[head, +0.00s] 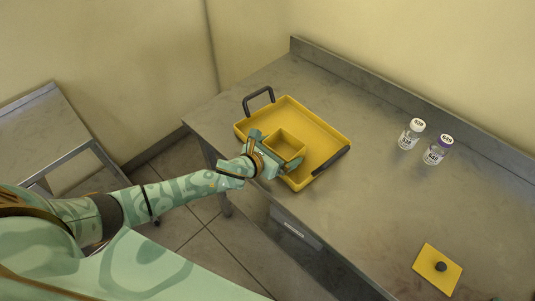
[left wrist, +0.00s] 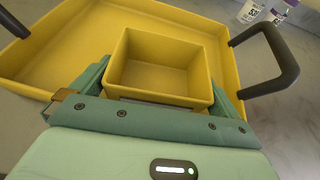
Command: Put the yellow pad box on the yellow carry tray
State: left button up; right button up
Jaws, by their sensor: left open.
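The yellow pad box (head: 287,143) is a small open-topped box, empty inside. It appears upright within the outline of the yellow carry tray (head: 318,127), near the tray's front-left side. The left wrist view shows the box (left wrist: 160,62) at its centre, with the tray (left wrist: 60,40) behind and around it. My left gripper (head: 274,153) is at the box, its fingers open on either side of it, also in the left wrist view (left wrist: 162,95). The box's underside is hidden, so contact with the tray floor cannot be seen. My right gripper is not in view.
The tray has dark handles (head: 258,98) at two ends. Two labelled vials (head: 411,135) (head: 436,151) stand to the right on the grey bench (head: 370,190). A yellow square with a dark knob (head: 438,268) lies at the lower right. The bench between is clear.

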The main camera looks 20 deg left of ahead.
pick_arm(q)
jog(key=p+v, duration=0.2)
jog(key=v, duration=0.8)
jog(key=shift+s+a+r, duration=0.1)
jog(key=shift+s+r, duration=0.05)
jog(key=shift+s, duration=0.1)
